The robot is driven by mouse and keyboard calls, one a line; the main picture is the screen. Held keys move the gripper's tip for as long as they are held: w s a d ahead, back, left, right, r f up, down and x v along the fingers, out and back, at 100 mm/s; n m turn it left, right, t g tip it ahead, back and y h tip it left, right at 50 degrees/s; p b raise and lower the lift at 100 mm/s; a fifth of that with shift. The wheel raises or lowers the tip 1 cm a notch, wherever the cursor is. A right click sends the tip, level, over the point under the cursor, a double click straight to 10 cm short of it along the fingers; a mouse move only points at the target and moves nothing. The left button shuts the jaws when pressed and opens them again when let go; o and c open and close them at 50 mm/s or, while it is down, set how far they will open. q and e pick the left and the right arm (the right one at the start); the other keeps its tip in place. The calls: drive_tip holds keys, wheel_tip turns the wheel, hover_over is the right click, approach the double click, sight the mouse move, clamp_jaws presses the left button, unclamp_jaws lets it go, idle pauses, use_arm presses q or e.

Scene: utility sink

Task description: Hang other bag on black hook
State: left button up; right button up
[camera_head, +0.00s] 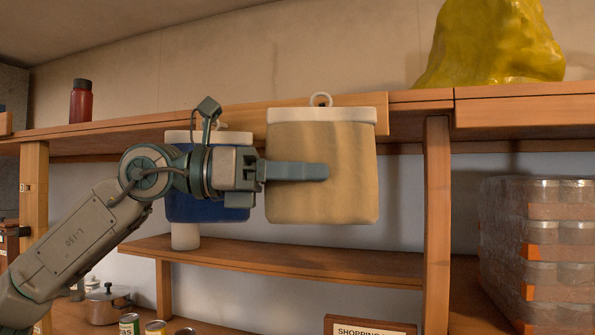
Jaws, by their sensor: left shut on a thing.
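A tan bag (345,190) with a white top band and a pale ring above it is upright in front of the shelf edge. My left gripper (300,171) is shut on the tan bag from its left side. One finger lies across the bag's front; the other is hidden. A blue bag (205,208) with a white band is upright to the left, partly covered by my left gripper and wrist. I cannot make out the black hook, and I cannot tell whether the tan bag's ring touches one. My right gripper is not in view.
A wooden upper shelf (510,110) holds a red bottle (81,102) and a yellow sack (490,45). A wooden post (437,225) stands right of the tan bag. Stacked clear containers (540,250) are farther right. A lower shelf (300,262) runs below the bags.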

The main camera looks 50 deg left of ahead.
use_arm(q)
drive_tip(key=shift+w+a, duration=0.35)
drive_tip(key=shift+w, duration=0.2)
drive_tip(key=shift+w+a, duration=0.3)
drive_tip(key=shift+w, duration=0.2)
drive_tip(key=shift+w+a+f, duration=0.35)
drive_tip(key=shift+w+f, duration=0.25)
drive_tip(key=shift+w, duration=0.25)
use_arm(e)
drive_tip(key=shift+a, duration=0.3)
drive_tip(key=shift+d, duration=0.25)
use_arm(q)
drive_tip(key=o, duration=1.2)
